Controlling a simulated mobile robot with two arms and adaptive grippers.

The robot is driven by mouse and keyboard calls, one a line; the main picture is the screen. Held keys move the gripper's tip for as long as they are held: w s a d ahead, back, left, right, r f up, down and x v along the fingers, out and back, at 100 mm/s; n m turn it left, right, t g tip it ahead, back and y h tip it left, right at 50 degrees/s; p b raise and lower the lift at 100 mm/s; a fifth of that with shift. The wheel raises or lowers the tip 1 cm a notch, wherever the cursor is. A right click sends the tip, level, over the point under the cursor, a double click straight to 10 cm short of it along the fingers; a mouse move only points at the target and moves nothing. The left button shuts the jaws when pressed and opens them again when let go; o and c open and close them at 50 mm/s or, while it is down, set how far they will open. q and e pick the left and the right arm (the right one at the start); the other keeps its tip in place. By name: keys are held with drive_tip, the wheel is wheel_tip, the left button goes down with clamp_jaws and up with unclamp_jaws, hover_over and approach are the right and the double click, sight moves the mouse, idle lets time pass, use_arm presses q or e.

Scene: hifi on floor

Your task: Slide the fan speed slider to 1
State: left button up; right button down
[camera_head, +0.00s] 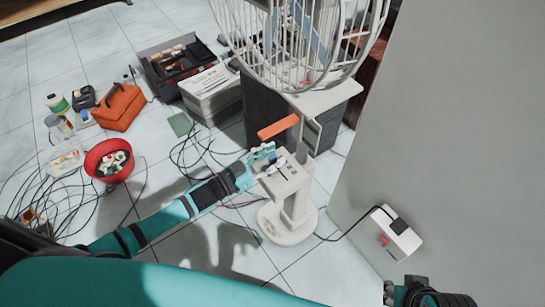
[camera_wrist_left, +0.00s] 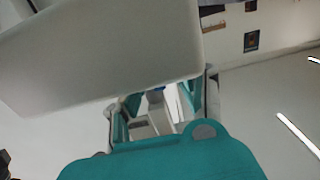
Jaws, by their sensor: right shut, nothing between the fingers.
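A white standing fan has its wire cage (camera_head: 300,45) at the top and a round base (camera_head: 287,224) on the floor. Its control box (camera_head: 288,177) sits on the stand, with small controls on its sloping top. The slider's setting is too small to read. My left gripper (camera_head: 263,158) is at the left upper edge of this box, close to the controls; I cannot tell whether it touches. In the left wrist view its teal fingers (camera_wrist_left: 160,103) stand apart, and a large pale surface fills the upper left. My right gripper (camera_head: 425,293) is partly cut off at the bottom right, away from the fan.
A white box with a red switch (camera_head: 383,240) and a black cable is by the grey wall (camera_head: 450,130). An orange toolbox (camera_head: 119,107), a red bowl (camera_head: 109,160), a black crate (camera_head: 178,65) and loose cables lie on the tiled floor at left.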

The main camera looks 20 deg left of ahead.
use_arm(q)
drive_tip(key=shift+w+d, duration=0.1)
drive_tip(key=shift+w, duration=0.05)
drive_tip(key=shift+c, duration=0.4)
clamp_jaws()
